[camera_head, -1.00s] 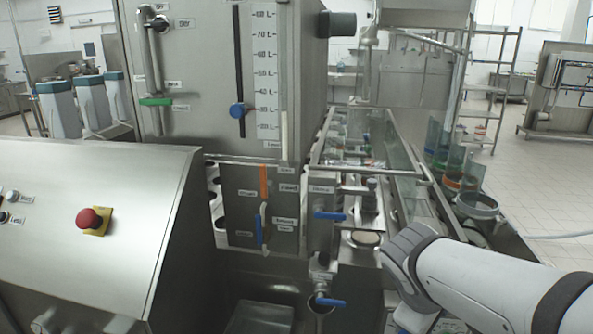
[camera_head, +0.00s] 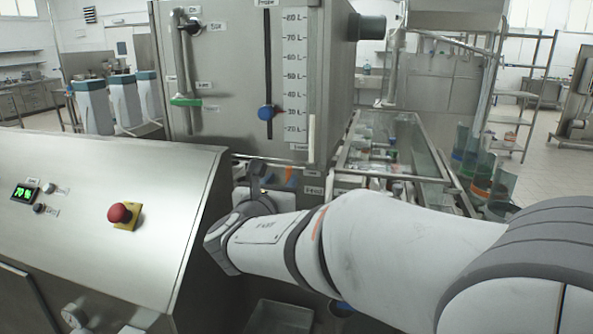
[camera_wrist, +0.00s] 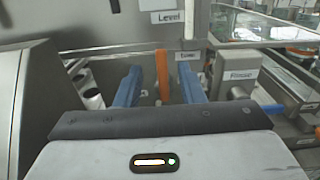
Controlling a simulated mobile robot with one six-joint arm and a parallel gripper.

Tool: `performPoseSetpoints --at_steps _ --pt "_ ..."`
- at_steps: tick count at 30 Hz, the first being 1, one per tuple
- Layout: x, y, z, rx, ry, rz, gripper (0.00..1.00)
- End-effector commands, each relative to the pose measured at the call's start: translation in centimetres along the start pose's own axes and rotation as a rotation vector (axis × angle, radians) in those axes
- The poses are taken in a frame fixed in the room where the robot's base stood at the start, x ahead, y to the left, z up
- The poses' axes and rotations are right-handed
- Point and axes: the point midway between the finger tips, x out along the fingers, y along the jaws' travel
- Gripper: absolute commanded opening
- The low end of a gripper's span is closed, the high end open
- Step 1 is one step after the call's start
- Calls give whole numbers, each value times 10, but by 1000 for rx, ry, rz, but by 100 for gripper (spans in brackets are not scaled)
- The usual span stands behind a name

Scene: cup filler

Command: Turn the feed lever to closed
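In the wrist view, an upright orange lever (camera_wrist: 163,75) stands on the small panel below the tank. It is probably the feed lever, but its label is too small to read. My gripper (camera_wrist: 162,80) is open, with one blue finger on each side of the lever. The lever shows between the fingers, and no contact is visible. Only a bit of the orange lever (camera_head: 290,177) shows beside my gripper (camera_head: 259,174).
The steel tank (camera_head: 230,70) with its level scale rises just above the panel. A sloped console (camera_head: 90,180) with a red stop button (camera_head: 121,213) is at the left. A valve body (camera_wrist: 238,75) labelled Rinse stands close right of the fingers. Glass-sided troughs lie farther right.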

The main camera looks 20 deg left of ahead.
Motion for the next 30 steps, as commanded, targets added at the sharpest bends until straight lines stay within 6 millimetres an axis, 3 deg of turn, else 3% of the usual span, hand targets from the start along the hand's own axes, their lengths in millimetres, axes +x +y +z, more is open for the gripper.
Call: performPoseSetpoints --at_steps 6,12,22,30 --pt "38 -2 0 0 2 -5 35" --pt "58 -2 0 3 2 -4 35" --pt "62 -2 0 3 2 -3 35" --pt "63 -3 0 3 2 -4 13"
